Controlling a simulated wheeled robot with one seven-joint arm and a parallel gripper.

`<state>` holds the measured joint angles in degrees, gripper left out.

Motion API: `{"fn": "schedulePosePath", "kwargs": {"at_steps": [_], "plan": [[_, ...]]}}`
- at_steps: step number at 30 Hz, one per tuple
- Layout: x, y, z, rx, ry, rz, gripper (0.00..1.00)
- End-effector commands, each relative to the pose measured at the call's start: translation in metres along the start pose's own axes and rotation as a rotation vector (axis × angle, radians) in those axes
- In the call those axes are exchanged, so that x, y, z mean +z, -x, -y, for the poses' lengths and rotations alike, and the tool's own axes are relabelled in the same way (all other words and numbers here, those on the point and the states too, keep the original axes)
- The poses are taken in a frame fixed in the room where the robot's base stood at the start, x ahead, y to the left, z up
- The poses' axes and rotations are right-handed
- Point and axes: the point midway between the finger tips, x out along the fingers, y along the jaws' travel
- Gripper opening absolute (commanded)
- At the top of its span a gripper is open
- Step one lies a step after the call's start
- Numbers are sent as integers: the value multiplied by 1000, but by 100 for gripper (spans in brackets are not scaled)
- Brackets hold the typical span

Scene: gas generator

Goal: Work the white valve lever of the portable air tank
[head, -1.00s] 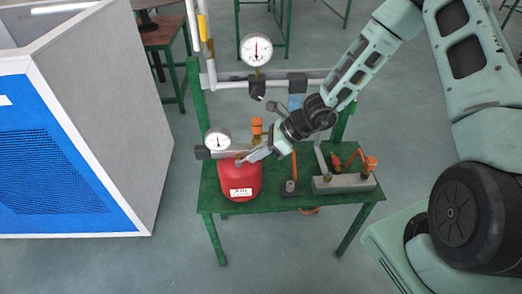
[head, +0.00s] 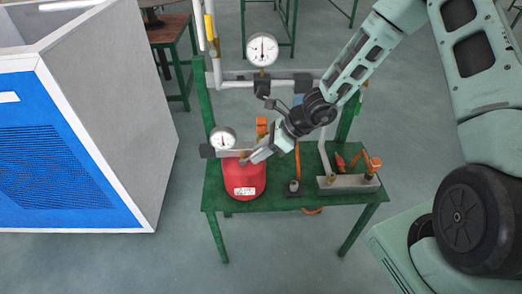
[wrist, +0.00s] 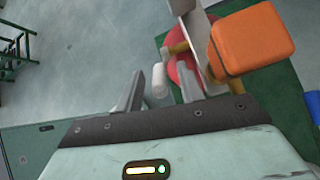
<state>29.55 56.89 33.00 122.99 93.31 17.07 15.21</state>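The red air tank (head: 246,178) with a white label stands on the left part of a green table. It also shows in the wrist view as a red patch (wrist: 181,75), partly hidden by its fittings. The white valve lever (wrist: 159,80) sits between my two fingers in the wrist view, with a visible gap on each side. My gripper (wrist: 160,70) is open around it. In the head view my gripper (head: 256,156) reaches down from the right to the top of the tank, and hides the lever there.
An orange block (wrist: 252,38) on the fittings is close to my right finger. A small gauge (head: 222,138) is left of the tank top, and a larger gauge (head: 262,49) stands behind. A grey fitting with a pipe (head: 347,184) is on the table's right. A blue-fronted cabinet (head: 60,175) stands left.

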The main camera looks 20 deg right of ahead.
Motion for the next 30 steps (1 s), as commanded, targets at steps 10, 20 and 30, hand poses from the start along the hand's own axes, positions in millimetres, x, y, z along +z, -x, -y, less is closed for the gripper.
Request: {"fn": "schedulePosePath", "kwargs": {"at_steps": [10, 20, 30], "plan": [[2, 31, 1, -4, 1, 0, 38], [1, 107, 1, -6, 2, -2, 38], [0, 165, 0, -2, 1, 0, 38]]}}
